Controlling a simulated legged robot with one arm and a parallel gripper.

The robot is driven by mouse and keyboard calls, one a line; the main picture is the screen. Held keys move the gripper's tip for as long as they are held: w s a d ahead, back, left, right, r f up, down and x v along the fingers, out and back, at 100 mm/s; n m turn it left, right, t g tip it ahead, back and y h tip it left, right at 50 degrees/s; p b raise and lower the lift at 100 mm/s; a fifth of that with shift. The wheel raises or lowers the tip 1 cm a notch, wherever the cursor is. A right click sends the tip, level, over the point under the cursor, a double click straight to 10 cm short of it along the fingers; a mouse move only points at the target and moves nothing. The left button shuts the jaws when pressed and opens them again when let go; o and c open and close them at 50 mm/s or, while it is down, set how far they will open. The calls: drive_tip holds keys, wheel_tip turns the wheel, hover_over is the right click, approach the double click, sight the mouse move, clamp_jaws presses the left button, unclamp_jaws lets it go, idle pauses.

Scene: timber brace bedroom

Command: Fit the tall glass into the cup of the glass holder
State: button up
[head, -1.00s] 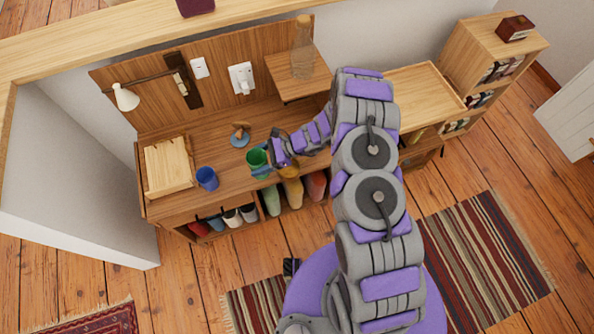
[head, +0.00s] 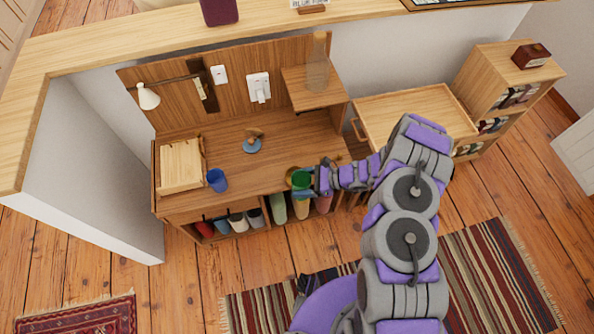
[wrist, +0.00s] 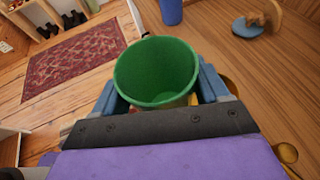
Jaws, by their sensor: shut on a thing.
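A green tall glass (head: 300,178), open end up, is held in my gripper (head: 304,186) at the front edge of the wooden desk. In the wrist view, the green glass (wrist: 157,72) sits between the two blue fingers of my gripper (wrist: 162,84), which are shut on it from both sides. I see into its empty inside; its lower part is hidden. Brass-coloured pieces (wrist: 287,152) show beside my gripper at the right of the wrist view, partly cut off. I cannot tell whether they belong to the glass holder. My arm hides part of the desk's right end.
A blue cup (head: 217,180) stands left on the desk (head: 262,172). A blue disc with a wooden piece (head: 252,142) lies behind. A slanted wooden box (head: 181,165) is at the left end. A clear vessel (head: 318,72) stands on the raised shelf. The desk's middle is clear.

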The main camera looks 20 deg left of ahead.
drive_tip(key=shift+w+a+f+b, duration=0.25)
drive_tip(key=shift+w+a+f, duration=0.45)
drive_tip(key=shift+w, duration=0.45)
drive_tip(key=shift+w+a+f+b, duration=0.3)
drive_tip(key=shift+w+a+f, duration=0.4)
drive_tip(key=shift+w, duration=0.4)
drive_tip(key=shift+w+a+f+b, duration=0.25)
drive_tip(key=shift+w+a+f, duration=0.3)
drive_tip(key=shift+w+f, duration=0.45)
drive_tip(key=shift+w+r, duration=0.1)
drive_tip(key=shift+r, duration=0.2)
drive_tip(key=o, duration=1.2)
drive_tip(key=p+v, duration=0.1)
drive_tip(key=v, duration=1.1)
drive_tip(key=shift+p, duration=0.35)
